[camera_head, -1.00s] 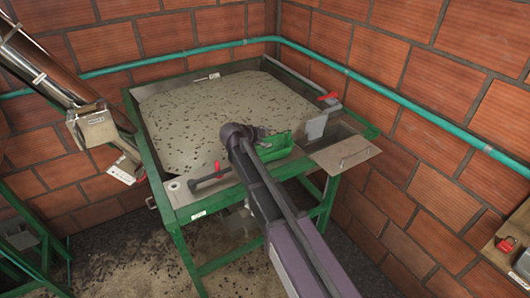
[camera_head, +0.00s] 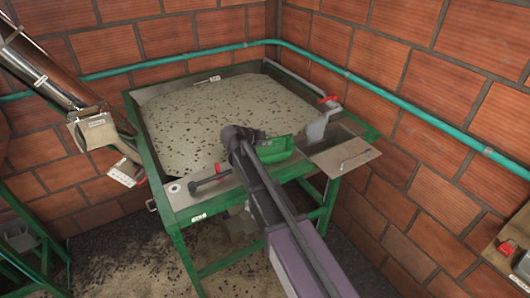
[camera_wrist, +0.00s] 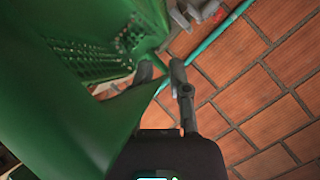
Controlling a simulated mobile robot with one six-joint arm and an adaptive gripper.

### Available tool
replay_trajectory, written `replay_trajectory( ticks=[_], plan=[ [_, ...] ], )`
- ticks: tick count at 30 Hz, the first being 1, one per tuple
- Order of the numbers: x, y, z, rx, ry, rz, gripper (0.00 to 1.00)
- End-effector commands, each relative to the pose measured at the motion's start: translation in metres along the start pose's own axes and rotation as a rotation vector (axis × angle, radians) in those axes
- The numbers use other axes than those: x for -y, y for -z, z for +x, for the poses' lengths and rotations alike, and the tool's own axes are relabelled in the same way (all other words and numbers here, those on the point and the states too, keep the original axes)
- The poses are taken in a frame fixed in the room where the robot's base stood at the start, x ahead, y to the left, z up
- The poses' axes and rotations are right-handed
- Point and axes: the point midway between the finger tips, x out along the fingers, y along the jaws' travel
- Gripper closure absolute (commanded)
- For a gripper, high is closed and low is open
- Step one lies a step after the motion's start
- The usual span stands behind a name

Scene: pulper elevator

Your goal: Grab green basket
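The green basket (camera_head: 275,149) is at the front right part of the green-framed table, at the tip of my arm. In the wrist view the basket (camera_wrist: 75,110) fills the left side, very close, with a slotted wall showing inside. My gripper (camera_wrist: 162,78) has its two fingers a short distance apart. The edge of the near basket wall runs between them, with the left finger partly hidden behind it. It is not clear whether both fingers press on the wall. In the head view my gripper (camera_head: 254,137) meets the basket's left end, its fingers hard to make out.
The green-framed table (camera_head: 178,232) holds a broad speckled bed (camera_head: 215,115). A red-handled lever (camera_head: 210,178) is left of my arm. Brick walls with a green pipe (camera_head: 400,109) close the back and right.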

Motion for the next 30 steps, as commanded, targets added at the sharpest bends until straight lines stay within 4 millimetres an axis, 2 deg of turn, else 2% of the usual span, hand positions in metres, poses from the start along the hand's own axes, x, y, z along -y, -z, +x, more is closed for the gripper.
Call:
replay_trajectory(
  ticks=[17,30],
  plan=[
    [0.003,0.003,-0.003,0.003,-0.006,0.004,1.00],
    [0.026,0.021,-0.020,0.001,-0.003,0.003,1.00]
  ],
)
